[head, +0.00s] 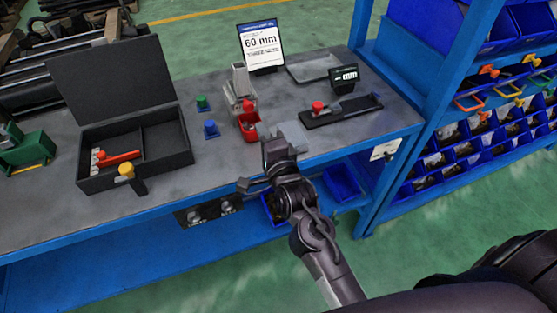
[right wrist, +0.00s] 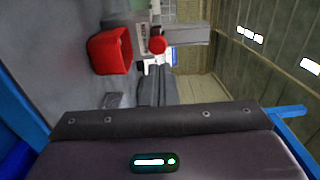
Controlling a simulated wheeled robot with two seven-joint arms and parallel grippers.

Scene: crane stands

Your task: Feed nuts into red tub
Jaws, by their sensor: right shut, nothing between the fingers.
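The red tub (head: 250,134) stands at the foot of a grey dispenser (head: 240,88) near the bench's front edge. The dispenser has a red knob (head: 248,105) above the tub. In the right wrist view the tub (right wrist: 110,50) and the knob (right wrist: 157,45) appear sideways, beyond my fingers. My right gripper (head: 277,148) is shut and empty, just right of the tub and apart from it. I cannot make out any nuts or the inside of the tub. My left gripper is not in view.
An open black case (head: 135,152) lies left on the bench. Green (head: 202,103) and blue (head: 210,128) knobbed pieces stand between it and the dispenser. A sign (head: 261,45) reads 60 mm, three nuts.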

